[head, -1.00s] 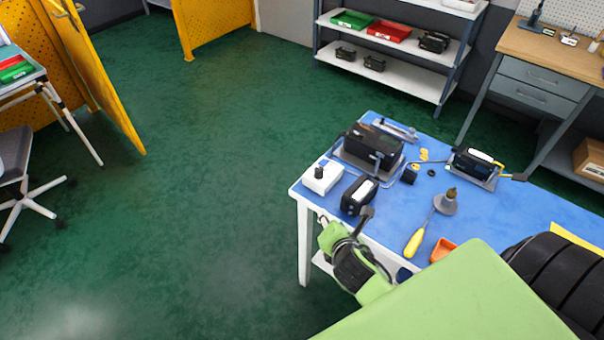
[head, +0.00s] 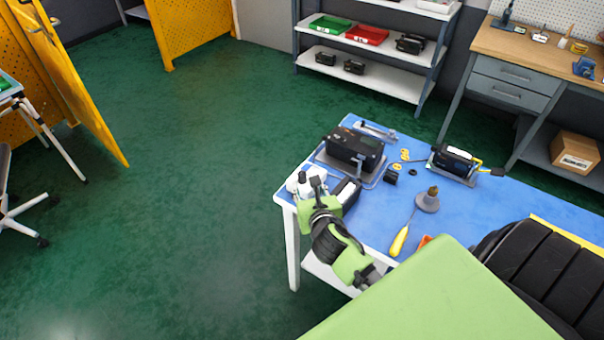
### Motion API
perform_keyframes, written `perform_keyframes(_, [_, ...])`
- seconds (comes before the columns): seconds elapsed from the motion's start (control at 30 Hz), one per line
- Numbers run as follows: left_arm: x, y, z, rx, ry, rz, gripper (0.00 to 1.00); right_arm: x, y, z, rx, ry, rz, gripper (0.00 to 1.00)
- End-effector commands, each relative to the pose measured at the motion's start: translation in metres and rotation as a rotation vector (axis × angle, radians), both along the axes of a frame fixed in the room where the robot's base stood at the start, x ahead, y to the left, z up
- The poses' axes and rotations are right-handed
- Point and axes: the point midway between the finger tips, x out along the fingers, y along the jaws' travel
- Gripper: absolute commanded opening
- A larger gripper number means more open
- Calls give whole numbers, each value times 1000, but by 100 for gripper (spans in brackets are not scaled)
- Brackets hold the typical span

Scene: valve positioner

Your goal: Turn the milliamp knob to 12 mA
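The small white box (head: 293,184) with the dark milliamp knob (head: 303,177) on top sits at the near left corner of the blue-topped table, in the head view. My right gripper (head: 308,188) is at this box, coming from the front, and hides part of it. Its fingers look spread apart, close to the knob. I cannot tell whether they touch it. The knob's pointer and scale are too small to read. My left gripper is not in view.
A black device (head: 355,147) stands on a grey bracket behind the box. A black and white device (head: 345,190) is beside my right gripper, partly hidden. A yellow-handled tool (head: 399,241) and a second bracketed device (head: 455,161) lie further right on the table (head: 500,213).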

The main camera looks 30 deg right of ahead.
Motion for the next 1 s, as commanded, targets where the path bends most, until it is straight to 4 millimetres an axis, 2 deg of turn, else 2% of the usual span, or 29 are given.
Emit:
perform_keyframes(0.2, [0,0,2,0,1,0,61,36,-15,-15,0,0,-1,36])
perform_keyframes(0.4, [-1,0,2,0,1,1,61,59,-24,-26,2,0,-2,36])
perform_keyframes(0.63, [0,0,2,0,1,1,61,71,-29,-32,2,0,0,36])
perform_keyframes(0.93, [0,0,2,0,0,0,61,72,-29,-32,1,-1,1,36])
perform_keyframes(1.0, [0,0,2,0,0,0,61,72,-29,-32,2,0,1,18])
